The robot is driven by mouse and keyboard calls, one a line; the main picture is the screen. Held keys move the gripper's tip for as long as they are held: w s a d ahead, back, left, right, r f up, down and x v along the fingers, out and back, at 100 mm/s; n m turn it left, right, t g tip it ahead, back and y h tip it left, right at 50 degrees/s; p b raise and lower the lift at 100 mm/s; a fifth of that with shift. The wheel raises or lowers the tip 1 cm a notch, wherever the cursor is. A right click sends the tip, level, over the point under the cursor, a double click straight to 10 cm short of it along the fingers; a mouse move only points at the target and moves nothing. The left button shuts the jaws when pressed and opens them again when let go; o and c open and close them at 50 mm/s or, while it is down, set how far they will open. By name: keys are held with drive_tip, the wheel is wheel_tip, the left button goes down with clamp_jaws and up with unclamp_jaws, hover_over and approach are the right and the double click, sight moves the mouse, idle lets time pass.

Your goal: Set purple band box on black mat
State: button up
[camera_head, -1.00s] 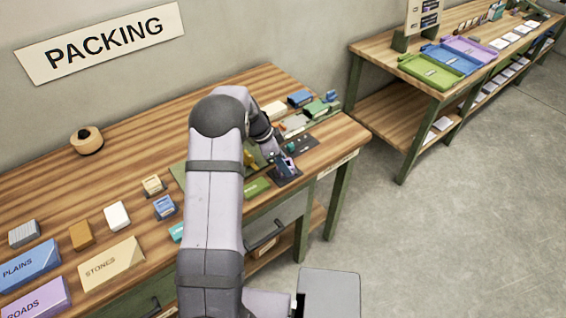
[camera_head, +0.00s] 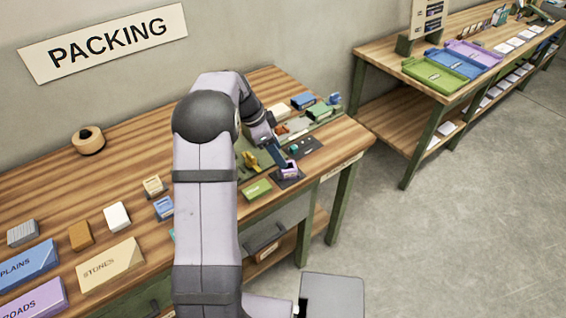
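A small purple-marked box (camera_head: 291,170), probably the purple band box, is at the front right of the packing table. It is over or on a black mat (camera_head: 285,184); I cannot tell whether it touches the mat. My gripper (camera_head: 282,163) reaches down right beside or around this box. The fingers are small and dark, so I cannot tell whether they are shut on it. A second dark mat (camera_head: 312,143) with a small teal item lies just behind.
A green card (camera_head: 257,190) lies left of the black mat and a yellow piece (camera_head: 250,161) is behind it. Blue (camera_head: 303,101) and green (camera_head: 319,111) boxes stand at the back right. Labelled boxes, such as the STONES box (camera_head: 110,265), fill the front left.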

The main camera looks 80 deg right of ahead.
drive_tip(key=shift+b+v, duration=0.45)
drive_tip(key=shift+v, duration=2.1)
drive_tip(key=w+a+n+t, duration=0.1)
drive_tip(key=w+a+n, duration=0.35)
drive_tip(key=w, duration=0.35)
drive_tip(key=w+a+n+t, duration=0.1)
drive_tip(key=w+a+n, duration=0.2)
drive_tip(key=w+a, duration=0.3)
drive_tip(key=w+a+f+n+t, duration=0.1)
drive_tip(key=w+a+n, duration=0.45)
drive_tip(key=a, duration=0.25)
drive_tip(key=w+a+f+n, duration=0.1)
drive_tip(key=w+a+n, duration=0.3)
drive_tip(key=w+a, duration=0.3)
drive_tip(key=s+a+f+n+y, duration=0.1)
drive_tip(key=s+a+f+n, duration=0.1)
drive_tip(key=a+n, duration=0.5)
drive_tip(key=s+a+f+n+t, duration=0.1)
drive_tip(key=s+a+n, duration=0.3)
drive_tip(key=a, duration=1.5)
drive_tip(key=f+n, duration=0.1)
drive_tip(key=n, duration=0.2)
drive_tip(key=shift+f+n+y, duration=0.3)
drive_tip(key=shift+f+y, duration=0.1)
